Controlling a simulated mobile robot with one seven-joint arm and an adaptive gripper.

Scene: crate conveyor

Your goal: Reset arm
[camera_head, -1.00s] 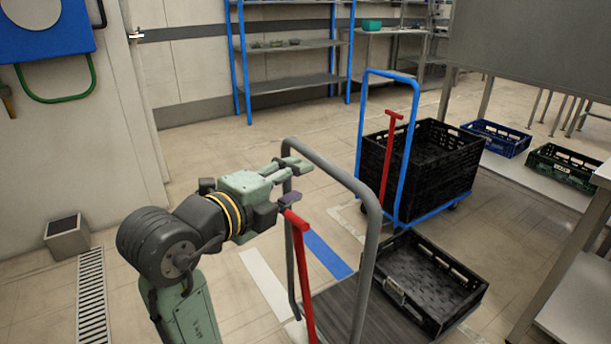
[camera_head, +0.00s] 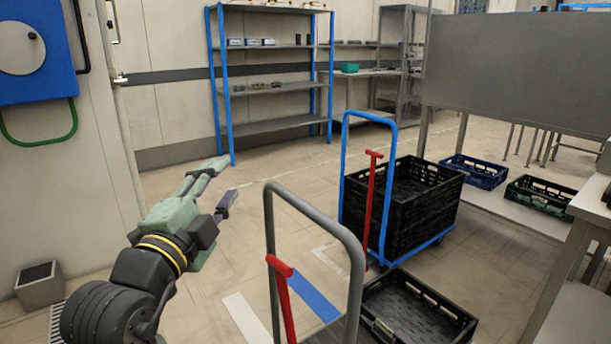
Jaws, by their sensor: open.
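My gripper (camera_head: 222,187) is at the left of the view, with its two fingers spread apart and nothing between them. It points up and to the right, over open floor. It is to the left of the grey trolley handle (camera_head: 353,255) and looks clear of it. My arm comes in from the lower left corner. The fingertips show in front of the floor near the foot of the blue-framed shelf.
A grey-handled trolley with a red lever (camera_head: 286,300) stands close in front. A black crate (camera_head: 418,312) is beside it. A blue trolley (camera_head: 345,180) carries black crates (camera_head: 420,215). Blue (camera_head: 474,171) and green (camera_head: 541,195) crates lie at right. Floor at centre-left is free.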

